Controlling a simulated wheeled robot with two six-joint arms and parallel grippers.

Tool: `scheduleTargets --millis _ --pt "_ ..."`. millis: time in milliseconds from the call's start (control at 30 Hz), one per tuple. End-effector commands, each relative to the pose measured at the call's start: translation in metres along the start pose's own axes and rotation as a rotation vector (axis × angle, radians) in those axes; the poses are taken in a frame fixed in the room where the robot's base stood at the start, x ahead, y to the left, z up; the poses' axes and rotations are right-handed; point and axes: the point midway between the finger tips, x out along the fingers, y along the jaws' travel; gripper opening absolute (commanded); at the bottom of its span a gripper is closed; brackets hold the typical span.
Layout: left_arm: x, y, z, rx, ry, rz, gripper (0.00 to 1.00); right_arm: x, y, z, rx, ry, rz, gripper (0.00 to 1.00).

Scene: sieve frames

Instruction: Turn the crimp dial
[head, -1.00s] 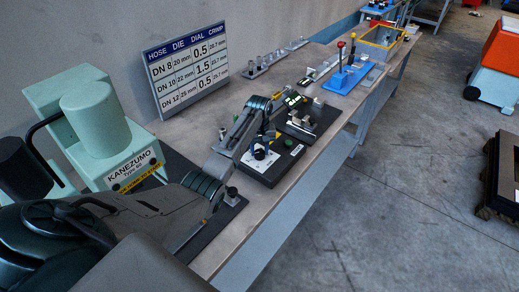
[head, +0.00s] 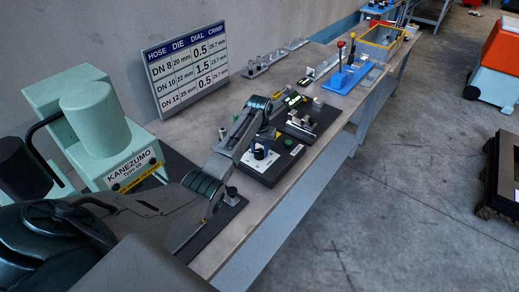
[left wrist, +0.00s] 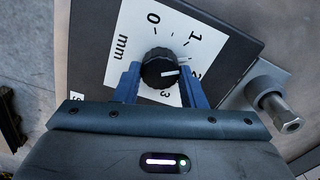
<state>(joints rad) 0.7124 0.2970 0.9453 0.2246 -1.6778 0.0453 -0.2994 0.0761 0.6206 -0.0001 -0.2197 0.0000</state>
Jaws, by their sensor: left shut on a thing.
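The crimp dial (left wrist: 160,68) is a round black knob with a white pointer line, on a white scale plate (left wrist: 128,30) marked 0, 1, 2, 3 and mm. The pointer faces right, toward about the 2. My left gripper (left wrist: 160,84) is shut on the knob, with a blue finger on either side of it. In the head view the scale plate (head: 258,162) sits on a dark control box (head: 278,170), and my left gripper (head: 264,138) reaches down to it from above, partly hiding the knob. My right gripper is not in view.
A sign (head: 187,70) lists hose, die, dial and crimp values, with dial values 0.5, 1.5 and 0.5. A pale green Kanezumo machine (head: 95,125) stands at left. A metal fitting (left wrist: 275,100) is right of the dial. A blue lever fixture (head: 345,77) stands farther along the bench.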

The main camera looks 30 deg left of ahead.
Motion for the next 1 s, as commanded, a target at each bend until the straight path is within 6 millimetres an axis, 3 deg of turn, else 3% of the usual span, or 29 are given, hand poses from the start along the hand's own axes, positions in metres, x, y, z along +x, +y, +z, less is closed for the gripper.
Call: scheduleTargets --millis 533,567,667,1000 --pt "-0.002 -0.0001 -0.0011 0.035 0.003 0.0 0.14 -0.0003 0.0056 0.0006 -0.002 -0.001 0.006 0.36" --pt "-0.0021 -0.0001 -0.0011 0.035 0.003 0.0 0.39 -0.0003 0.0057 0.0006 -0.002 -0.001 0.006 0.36" --pt "-0.0018 -0.0001 -0.001 0.035 0.003 0.0 0.58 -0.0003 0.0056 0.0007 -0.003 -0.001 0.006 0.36" --pt "-0.0031 0.0 -0.0008 0.035 0.002 0.0 0.59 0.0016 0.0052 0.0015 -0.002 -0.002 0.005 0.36"
